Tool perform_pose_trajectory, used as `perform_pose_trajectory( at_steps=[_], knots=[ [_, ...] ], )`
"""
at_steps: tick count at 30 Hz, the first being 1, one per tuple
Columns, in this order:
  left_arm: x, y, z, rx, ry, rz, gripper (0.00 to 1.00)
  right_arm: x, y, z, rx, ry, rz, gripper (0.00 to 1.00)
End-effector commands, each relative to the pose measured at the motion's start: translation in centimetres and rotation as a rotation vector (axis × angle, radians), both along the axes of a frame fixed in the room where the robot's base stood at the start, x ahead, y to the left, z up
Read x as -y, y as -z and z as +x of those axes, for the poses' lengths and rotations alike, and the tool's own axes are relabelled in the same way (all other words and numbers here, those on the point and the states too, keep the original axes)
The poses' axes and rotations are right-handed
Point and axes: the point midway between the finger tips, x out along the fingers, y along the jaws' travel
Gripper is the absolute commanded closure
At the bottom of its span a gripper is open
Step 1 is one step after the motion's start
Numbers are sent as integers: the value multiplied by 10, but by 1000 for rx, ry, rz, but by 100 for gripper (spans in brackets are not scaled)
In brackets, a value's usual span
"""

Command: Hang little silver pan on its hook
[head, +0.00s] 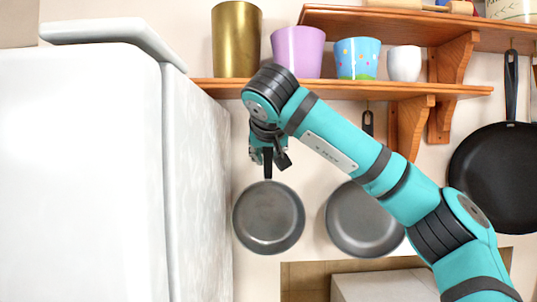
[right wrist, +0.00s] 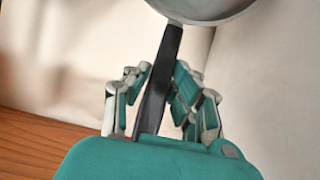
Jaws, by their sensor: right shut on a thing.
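A little silver pan (head: 268,217) hangs below my right gripper (head: 267,156) in the head view, upright with its round face toward me. My right gripper is shut on its black handle (right wrist: 158,85), which runs between the fingers in the right wrist view. The pan's silver bowl (right wrist: 204,8) shows at the top of that view. The gripper is just under the lower wooden shelf (head: 455,90). The upper end of the handle and any hook behind the gripper are hidden. My left gripper is not in view.
A second silver pan (head: 362,220) hangs close on the right, and a large black pan (head: 500,175) hangs farther right. A white cabinet-like block (head: 90,170) stands close on the left. A gold cup (head: 236,40) and several other cups stand on the lower shelf.

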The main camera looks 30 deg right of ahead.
Motion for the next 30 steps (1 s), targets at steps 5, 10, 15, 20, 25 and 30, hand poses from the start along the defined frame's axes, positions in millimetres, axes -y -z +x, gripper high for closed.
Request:
perform_pose_trajectory(
  at_steps=[5,10,15,20,25,30],
  knots=[
    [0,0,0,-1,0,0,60,5,-3,9,2,0,-1,100],
    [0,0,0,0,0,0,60,11,-3,17,2,0,0,100],
    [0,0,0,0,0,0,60,18,-3,25,2,0,0,100],
    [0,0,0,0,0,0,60,23,-2,32,2,0,0,100],
    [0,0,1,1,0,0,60,26,4,35,3,-1,-1,100],
    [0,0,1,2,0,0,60,26,7,36,3,-1,-1,100]
  ],
)
